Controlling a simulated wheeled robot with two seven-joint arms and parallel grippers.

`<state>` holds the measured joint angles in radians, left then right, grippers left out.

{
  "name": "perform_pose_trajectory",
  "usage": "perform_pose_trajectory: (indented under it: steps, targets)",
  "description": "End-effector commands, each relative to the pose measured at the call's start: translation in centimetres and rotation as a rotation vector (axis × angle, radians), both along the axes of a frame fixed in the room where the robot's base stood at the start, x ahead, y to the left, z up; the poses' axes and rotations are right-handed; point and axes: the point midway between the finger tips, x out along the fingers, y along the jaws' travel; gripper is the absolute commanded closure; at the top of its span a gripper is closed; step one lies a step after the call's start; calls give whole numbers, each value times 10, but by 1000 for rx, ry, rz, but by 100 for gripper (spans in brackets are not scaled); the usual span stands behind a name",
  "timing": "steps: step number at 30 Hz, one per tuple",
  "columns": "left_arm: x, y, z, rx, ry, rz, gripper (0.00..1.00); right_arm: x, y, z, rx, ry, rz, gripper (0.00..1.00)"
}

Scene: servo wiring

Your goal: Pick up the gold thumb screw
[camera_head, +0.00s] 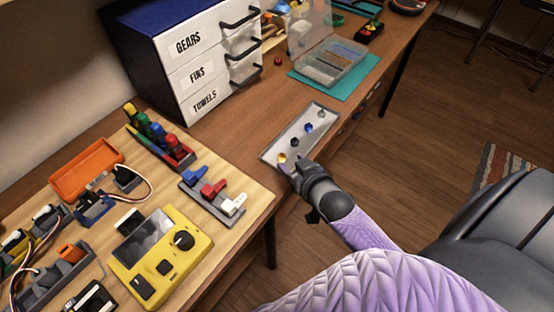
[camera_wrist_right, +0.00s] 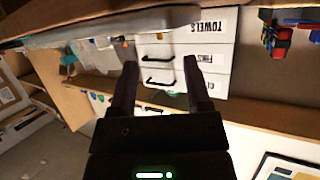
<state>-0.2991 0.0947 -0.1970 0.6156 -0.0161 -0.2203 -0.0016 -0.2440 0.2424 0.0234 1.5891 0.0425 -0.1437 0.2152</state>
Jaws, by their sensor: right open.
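The gold thumb screw (camera_head: 282,157) stands at the near left end of a shallow grey tray (camera_head: 271,151) in the head view. My right gripper (camera_head: 291,167) is at that end of the tray, just beside the screw in the picture; I cannot tell whether it touches it. In the right wrist view the gripper (camera_wrist_right: 164,75) has its two fingers wide apart with nothing between them. A small orange spot shows above the fingers there, but I cannot tell whether it is the screw. My left gripper is not in view.
Other small screws, including a blue one (camera_head: 308,128), stand further along the tray. A white drawer cabinet (camera_head: 205,75) is behind it. A yellow device (camera_head: 150,262) and a row of coloured connectors (camera_head: 212,195) lie on the wooden board to the left.

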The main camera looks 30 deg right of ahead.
Motion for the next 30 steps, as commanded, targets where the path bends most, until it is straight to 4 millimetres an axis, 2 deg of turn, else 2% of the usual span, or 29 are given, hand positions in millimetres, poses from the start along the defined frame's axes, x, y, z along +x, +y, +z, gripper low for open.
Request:
perform_pose_trajectory:
  steps: [9, 17, 26, 30]
  targets:
    - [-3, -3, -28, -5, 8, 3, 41, 51, -2, -27, 0, 2, 0, 38]
    - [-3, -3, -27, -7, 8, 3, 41, 57, -2, -25, 0, 3, 0, 38]
    - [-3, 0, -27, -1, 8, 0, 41, 56, -2, -25, 0, 3, 0, 99]
    - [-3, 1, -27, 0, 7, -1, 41, 56, -2, -26, -1, 4, 0, 100]
